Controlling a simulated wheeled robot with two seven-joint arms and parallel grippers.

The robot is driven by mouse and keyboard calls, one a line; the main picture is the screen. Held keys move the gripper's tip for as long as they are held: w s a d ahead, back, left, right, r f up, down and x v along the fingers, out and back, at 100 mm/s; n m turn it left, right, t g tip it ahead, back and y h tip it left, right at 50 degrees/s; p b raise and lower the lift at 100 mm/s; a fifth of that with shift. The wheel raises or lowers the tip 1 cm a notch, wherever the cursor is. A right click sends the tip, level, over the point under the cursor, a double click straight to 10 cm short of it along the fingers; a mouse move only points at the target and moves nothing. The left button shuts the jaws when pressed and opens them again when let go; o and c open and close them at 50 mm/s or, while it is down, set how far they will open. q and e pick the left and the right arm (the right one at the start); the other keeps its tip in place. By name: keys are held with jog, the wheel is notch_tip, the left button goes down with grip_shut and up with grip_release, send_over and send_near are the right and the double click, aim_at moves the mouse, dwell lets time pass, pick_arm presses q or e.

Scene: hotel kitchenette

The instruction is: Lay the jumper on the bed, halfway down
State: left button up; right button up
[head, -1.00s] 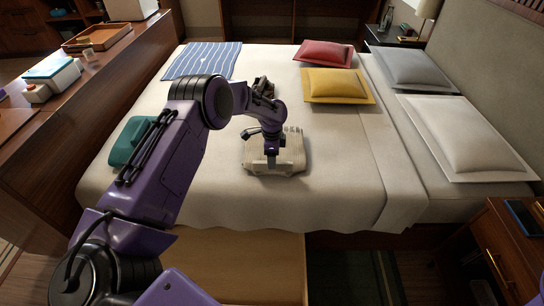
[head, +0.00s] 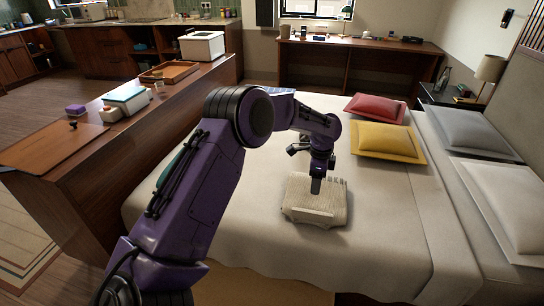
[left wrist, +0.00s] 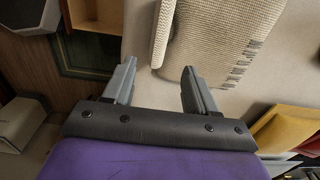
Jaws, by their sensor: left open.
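The jumper (head: 315,209) is a folded cream knit. It lies flat on the bed (head: 385,215), on the white cover in front of the yellow cushion. My left gripper (head: 316,187) is over the jumper in the head view, pointing down. In the left wrist view, the left gripper's fingers (left wrist: 158,75) are apart with nothing between them. The ribbed jumper (left wrist: 205,35) shows beyond the fingertips there, free of them. I cannot tell the exact height of the fingers above it. My right gripper is not in view.
A yellow cushion (head: 388,142) and a red cushion (head: 375,107) lie behind the jumper. Pale pillows (head: 478,133) are at the headboard. A wooden counter (head: 100,160) with a white-and-teal box (head: 125,97) and a tray (head: 168,72) runs along the left. The bed cover right of the jumper is clear.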

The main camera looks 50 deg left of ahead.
pick_arm(q)
jog(key=s+d+f+n+t, duration=0.1)
jog(key=s+d+f+n, duration=0.4)
jog(key=s+f, duration=0.45)
jog(key=s+d+f+n+t, duration=0.1)
jog(key=s+d+f+n, duration=0.5)
jog(key=f, duration=0.7)
jog(key=s+a+n+y, duration=0.1)
jog(key=s+a+n, duration=0.1)
jog(key=s, duration=0.9)
jog(key=s+a+n+t+y, duration=0.1)
jog(key=s+n, duration=0.4)
jog(key=s, duration=0.7)
jog(key=shift+s+a+y, duration=0.15)
jog(key=shift+a+y, duration=0.55)
jog(key=shift+a, duration=0.1)
jog(key=shift+c, duration=0.3)
